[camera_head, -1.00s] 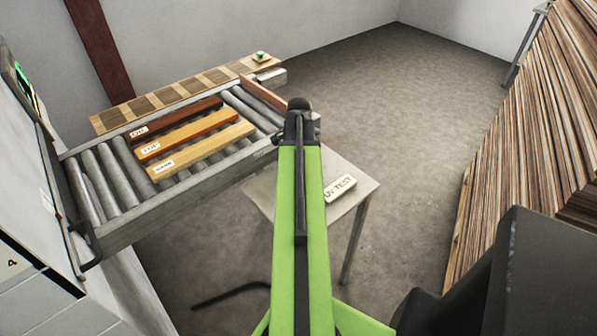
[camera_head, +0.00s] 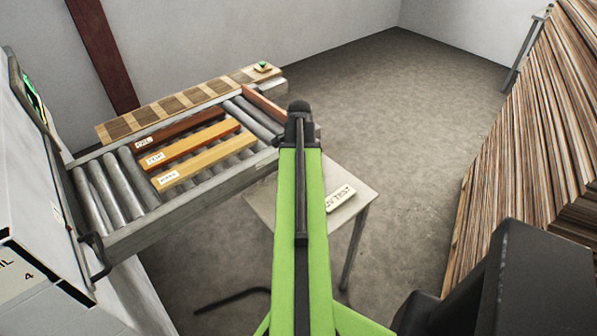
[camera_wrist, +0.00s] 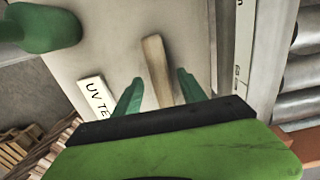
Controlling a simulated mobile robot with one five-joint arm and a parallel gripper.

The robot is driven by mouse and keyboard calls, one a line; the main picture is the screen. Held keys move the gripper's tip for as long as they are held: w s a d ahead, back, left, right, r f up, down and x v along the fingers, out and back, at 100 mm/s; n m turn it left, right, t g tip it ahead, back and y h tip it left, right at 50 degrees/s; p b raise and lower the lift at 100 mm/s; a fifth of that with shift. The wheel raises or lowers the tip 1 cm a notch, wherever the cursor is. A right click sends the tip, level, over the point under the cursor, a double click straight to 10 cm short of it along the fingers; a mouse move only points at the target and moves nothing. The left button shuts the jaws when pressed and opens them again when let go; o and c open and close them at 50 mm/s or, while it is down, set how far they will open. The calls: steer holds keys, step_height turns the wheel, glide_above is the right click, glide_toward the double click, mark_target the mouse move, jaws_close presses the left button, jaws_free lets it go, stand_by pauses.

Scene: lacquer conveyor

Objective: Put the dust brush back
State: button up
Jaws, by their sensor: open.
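A slim wooden piece (camera_wrist: 155,55), which looks like the handle of the dust brush, lies on the pale table in the wrist view. Its bristles are not clearly visible. My gripper (camera_wrist: 160,77) is open, with its two green fingers apart on either side of the lower part of this piece. I cannot tell how far above it the fingers are. In the head view my arm hides the brush, and only the wrist end of my gripper (camera_head: 300,112) shows, beside the conveyor's near right end.
The small table (camera_head: 352,172) holds a UV TEST block (camera_head: 340,197). A dark green object (camera_wrist: 40,28) shows at the wrist view's upper left. The roller conveyor (camera_head: 140,228) carries several labelled planks. A wood stack (camera_head: 535,130) stands right.

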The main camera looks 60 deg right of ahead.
step_height(320, 180, up, 8)
steer(key=p, duration=0.6)
